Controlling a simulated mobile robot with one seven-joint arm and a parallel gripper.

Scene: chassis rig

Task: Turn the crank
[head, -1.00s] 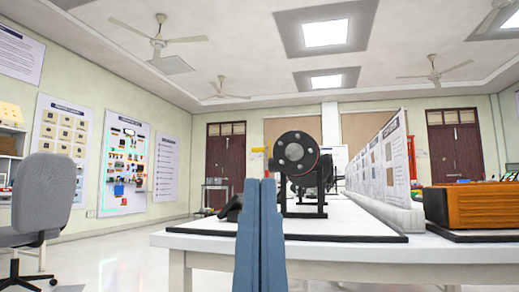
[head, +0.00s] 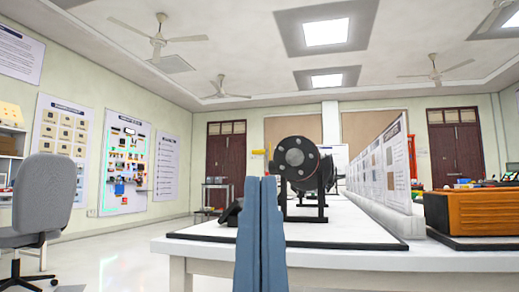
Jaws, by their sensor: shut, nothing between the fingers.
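The crank device is a black round wheel with several lighter round spots on its face (head: 297,158), upright on a black stand (head: 305,207) on the white table. A small yellow piece (head: 258,152) shows just left of the wheel; I cannot tell if it is the crank's handle. My gripper (head: 260,178) shows as two blue fingers pointing up, shut together and empty. Its tips appear just below the yellow piece and left of the wheel. The fingers hide part of the table and anything directly behind them.
The white table (head: 330,259) carries a black-edged mat and a small dark object (head: 230,213) left of the stand. A long row of display panels (head: 384,178) and an orange box (head: 484,213) stand to the right. A grey chair (head: 42,200) is at left; the floor between is open.

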